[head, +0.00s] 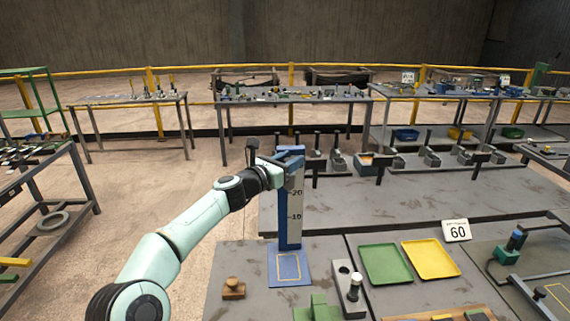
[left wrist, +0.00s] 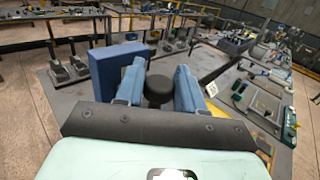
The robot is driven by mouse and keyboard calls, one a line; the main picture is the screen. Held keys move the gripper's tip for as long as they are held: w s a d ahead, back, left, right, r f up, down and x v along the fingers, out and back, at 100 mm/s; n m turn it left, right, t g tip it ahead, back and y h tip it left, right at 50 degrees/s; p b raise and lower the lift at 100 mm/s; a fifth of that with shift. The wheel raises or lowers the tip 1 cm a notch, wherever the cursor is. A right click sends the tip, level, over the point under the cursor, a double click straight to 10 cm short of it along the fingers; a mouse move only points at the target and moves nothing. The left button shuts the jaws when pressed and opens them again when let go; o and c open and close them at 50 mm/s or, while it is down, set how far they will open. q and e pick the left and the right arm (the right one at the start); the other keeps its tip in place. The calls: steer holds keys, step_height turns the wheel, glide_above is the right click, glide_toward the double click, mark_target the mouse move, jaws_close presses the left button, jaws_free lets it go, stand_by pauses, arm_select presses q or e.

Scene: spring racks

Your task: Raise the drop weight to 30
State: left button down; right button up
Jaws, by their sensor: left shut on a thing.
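The drop stand has a blue upright post (head: 290,235) with a pale scale marked 10 and 20; higher marks are hidden or unreadable. Its blue base plate (head: 289,279) bears a yellow outlined square with nothing seen on it. My left gripper (head: 285,160) is at the upper part of the post, above the 20 mark. In the left wrist view its blue fingers (left wrist: 158,87) are on either side of a dark round piece (left wrist: 158,92), likely the drop weight, and shut on it. The blue post (left wrist: 105,72) stands just left of the fingers there. My right gripper is not in view.
A green tray (head: 385,264), a yellow tray (head: 431,259) and a card reading 60 (head: 457,230) are to the right. A grey block with a dark knob (head: 353,287) and a wooden stamp-like piece (head: 233,288) flank the base. Several dark-handled fixtures stand behind.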

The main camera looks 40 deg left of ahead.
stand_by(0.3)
arm_select(q)
steer(key=c, duration=0.8)
jaws_free()
steer(key=shift+s, duration=0.1)
steer(key=shift+s+f, duration=0.15)
steer(key=s+b, duration=0.2)
steer(key=s, duration=0.2)
steer(key=s+b, duration=0.2)
steer(key=s, duration=0.2)
steer(key=s+a+b, duration=0.1)
steer(key=s+b, duration=0.1)
steer(key=s, duration=0.3)
steer(key=shift+b, duration=0.35)
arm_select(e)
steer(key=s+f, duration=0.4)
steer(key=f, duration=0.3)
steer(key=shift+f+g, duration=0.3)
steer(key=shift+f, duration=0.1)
